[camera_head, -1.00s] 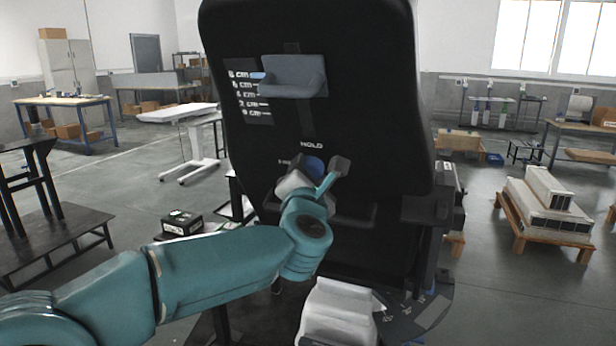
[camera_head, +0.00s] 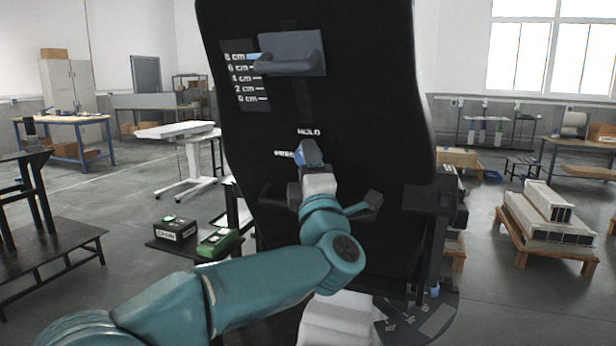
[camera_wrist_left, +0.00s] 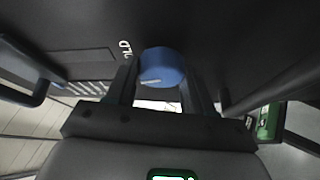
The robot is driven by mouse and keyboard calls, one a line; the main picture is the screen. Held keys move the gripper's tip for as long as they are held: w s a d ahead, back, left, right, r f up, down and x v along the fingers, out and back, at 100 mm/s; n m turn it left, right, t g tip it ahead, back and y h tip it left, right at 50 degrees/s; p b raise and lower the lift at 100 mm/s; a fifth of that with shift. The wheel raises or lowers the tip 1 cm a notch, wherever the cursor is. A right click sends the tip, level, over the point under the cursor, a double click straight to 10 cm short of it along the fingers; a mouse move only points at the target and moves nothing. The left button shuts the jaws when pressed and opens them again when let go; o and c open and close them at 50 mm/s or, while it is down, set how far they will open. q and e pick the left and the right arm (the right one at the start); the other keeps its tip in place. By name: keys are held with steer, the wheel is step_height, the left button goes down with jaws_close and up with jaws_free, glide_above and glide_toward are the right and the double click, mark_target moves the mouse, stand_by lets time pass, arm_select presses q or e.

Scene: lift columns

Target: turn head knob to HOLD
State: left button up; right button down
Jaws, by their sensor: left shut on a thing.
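The blue head knob (camera_head: 310,153) sits on the black panel (camera_head: 370,110), just below the white word HOLD (camera_head: 309,132). A second white label, partly hidden, lies to the knob's left. My left gripper (camera_head: 312,170) is at the knob from below. In the left wrist view the knob (camera_wrist_left: 162,68) lies between the two dark fingers of my left gripper (camera_wrist_left: 162,85), which are shut on it. A pale pointer line shows on the knob there. In that view the lettering of HOLD is partly cut off beside the knob. My right gripper is not in view.
A grey bracket (camera_head: 292,52) stands out from the panel above, beside a centimetre scale (camera_head: 245,78). Dark armrest-like parts (camera_head: 428,198) flank the panel. A low table holds a black box (camera_head: 175,229) and a green device (camera_head: 218,242).

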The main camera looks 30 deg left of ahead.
arm_select(q)
steer(key=shift+w+f+m+t+y+b, duration=0.15)
steer(key=shift+m+t+y+b, duration=0.3)
steer(key=shift+m+b, duration=0.7)
steer(key=shift+m, duration=0.25)
steer(key=o, duration=1)
steer(key=b+v, duration=0.2)
steer(key=v, duration=1.4)
steer(key=shift+s, duration=0.2)
steer(key=shift+f, duration=0.1)
